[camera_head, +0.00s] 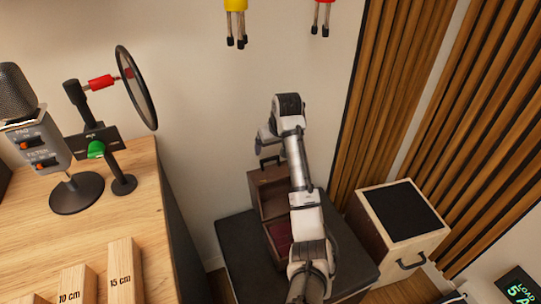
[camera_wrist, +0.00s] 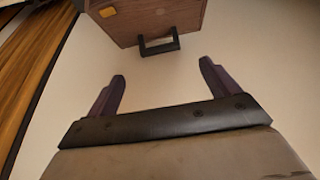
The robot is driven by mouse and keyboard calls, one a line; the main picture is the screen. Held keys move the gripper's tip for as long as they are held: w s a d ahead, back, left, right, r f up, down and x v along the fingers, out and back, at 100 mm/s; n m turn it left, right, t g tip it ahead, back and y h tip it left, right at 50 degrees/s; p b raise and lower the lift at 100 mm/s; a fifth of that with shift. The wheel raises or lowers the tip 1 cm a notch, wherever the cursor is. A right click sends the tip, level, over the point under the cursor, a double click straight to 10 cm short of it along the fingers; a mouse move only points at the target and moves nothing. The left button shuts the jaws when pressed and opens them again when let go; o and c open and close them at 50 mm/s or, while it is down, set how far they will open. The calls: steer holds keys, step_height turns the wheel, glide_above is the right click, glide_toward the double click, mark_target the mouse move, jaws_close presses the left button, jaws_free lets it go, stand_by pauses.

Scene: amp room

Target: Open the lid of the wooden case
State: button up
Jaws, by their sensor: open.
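The wooden case (camera_head: 268,190) stands on a dark surface behind my arm. Its brown lid is raised upright, and dark red lining (camera_head: 281,236) shows inside. A black handle (camera_head: 270,161) sits at the top edge of the lid. In the wrist view the brown wood (camera_wrist: 190,22) and the handle (camera_wrist: 160,47) are ahead of my gripper (camera_wrist: 163,85). The fingers are spread apart with nothing between them, short of the handle and not touching it. In the head view my gripper (camera_head: 266,142) is above the lid, and my arm hides the case's right part.
A dark-topped stand (camera_head: 235,240) bears the case. A light wooden cabinet (camera_head: 360,212) with a black top is to the right, before slatted wall panels (camera_head: 385,90). A wooden desk (camera_head: 150,190) with a microphone (camera_head: 35,115) and wooden blocks (camera_head: 122,272) is to the left.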

mark_target(270, 158)
steer(key=x, duration=0.7)
steer(key=shift+w+f, duration=0.2)
steer(key=shift+f, duration=0.1)
steer(key=shift+c, duration=0.5)
